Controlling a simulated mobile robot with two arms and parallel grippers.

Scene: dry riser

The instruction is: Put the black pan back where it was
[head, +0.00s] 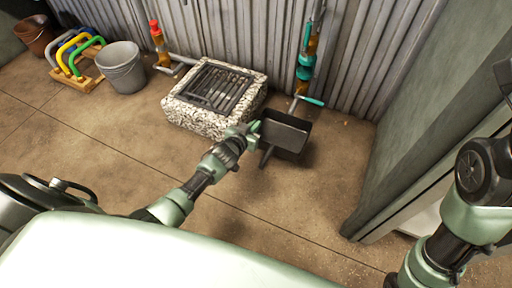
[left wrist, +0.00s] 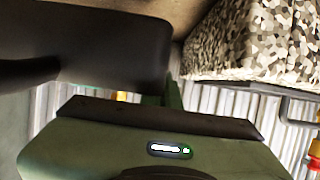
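The black pan (head: 287,132) is a dark square-sided pan in the head view, just right of the stone-sided grill block, with its handle toward the lower left. My left gripper (head: 252,128) is at the pan's left edge and appears closed on its rim. In the left wrist view the pan (left wrist: 110,45) fills the upper left as a dark shape, and the green gripper body covers the lower part. The fingertips are largely hidden there. A shadow lies below the pan in the head view. My right arm is at the right edge; its gripper does not clearly show.
The speckled stone block (head: 195,119) with a dark grate (head: 217,87) stands left of the pan. A teal and orange pipe (head: 307,60) rises behind it at the corrugated wall. A grey bucket (head: 121,68) and a rack of coloured handles (head: 78,55) stand left. The foreground floor is clear.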

